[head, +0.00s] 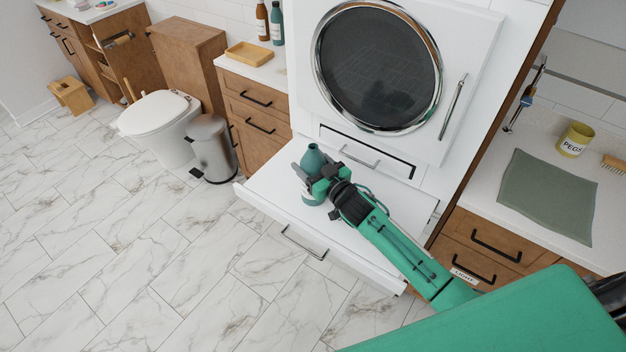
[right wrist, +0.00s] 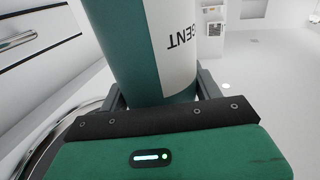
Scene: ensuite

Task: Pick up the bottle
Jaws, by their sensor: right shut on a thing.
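The bottle (head: 313,157) is teal, and its neck and shoulder rise above my right gripper (head: 316,181) in the head view. In the right wrist view the bottle (right wrist: 125,50) is large and close, with a white label ending in "GENT". My right gripper (right wrist: 160,97) is shut on it, with a finger on each side of its body. The bottle is over the white pull-out shelf (head: 275,187) below the round-doored machine. My left gripper is not in view.
The white machine (head: 470,40) with a round dark door stands right behind the shelf, with a small drawer (head: 365,153) just above it. A steel bin (head: 212,148) and toilet (head: 158,120) are to the left. A counter (head: 545,130) is at right. The marble floor in front is clear.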

